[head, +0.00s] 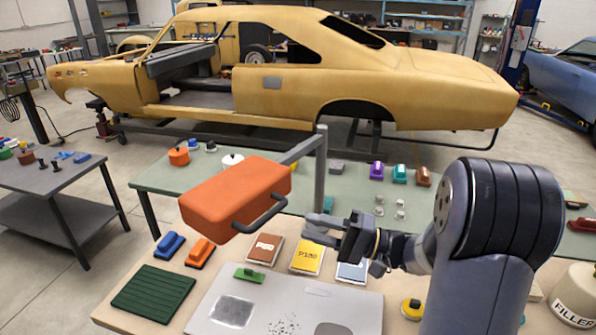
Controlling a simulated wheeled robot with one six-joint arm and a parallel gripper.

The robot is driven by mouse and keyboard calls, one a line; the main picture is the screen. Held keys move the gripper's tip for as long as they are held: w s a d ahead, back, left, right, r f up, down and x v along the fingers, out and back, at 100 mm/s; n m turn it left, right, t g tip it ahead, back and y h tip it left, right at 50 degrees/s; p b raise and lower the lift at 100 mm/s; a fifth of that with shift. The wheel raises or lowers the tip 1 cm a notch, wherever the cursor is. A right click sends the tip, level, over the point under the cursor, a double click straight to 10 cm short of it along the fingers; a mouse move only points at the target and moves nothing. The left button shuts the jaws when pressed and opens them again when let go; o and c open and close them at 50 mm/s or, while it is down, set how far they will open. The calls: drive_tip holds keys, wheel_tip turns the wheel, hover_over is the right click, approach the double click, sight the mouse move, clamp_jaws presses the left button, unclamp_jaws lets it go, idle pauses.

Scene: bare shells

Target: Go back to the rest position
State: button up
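My gripper (318,230) is in the middle of the head view, reaching left from my dark grey arm. Its two grey fingers show a gap between them, with nothing seen in it. It is above the near table, close to a grey post (320,165). An orange box-shaped lamp head (232,192) with a black handle (262,215) is held out to the left on the post's arm. My gripper is to the right of the handle and apart from it.
Below are sanding papers marked P80 (265,249) and P180 (307,256), a grey panel (345,303), a green ribbed mat (153,293) and blue and orange blocks. A filler tub (577,297) stands at right. A green-topped table (160,178) and a yellow car shell (300,75) are behind.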

sight(273, 216)
drive_tip(key=p+x, duration=0.2)
drive_tip(key=x, duration=0.7)
drive_tip(key=shift+s+a+p, duration=0.1)
drive_tip(key=shift+a+p, duration=0.05)
drive_tip(key=shift+p, duration=0.15)
drive_tip(key=shift+w+a, duration=0.25)
drive_tip(key=shift+a, duration=0.4)
drive_tip(key=shift+d, duration=0.1)
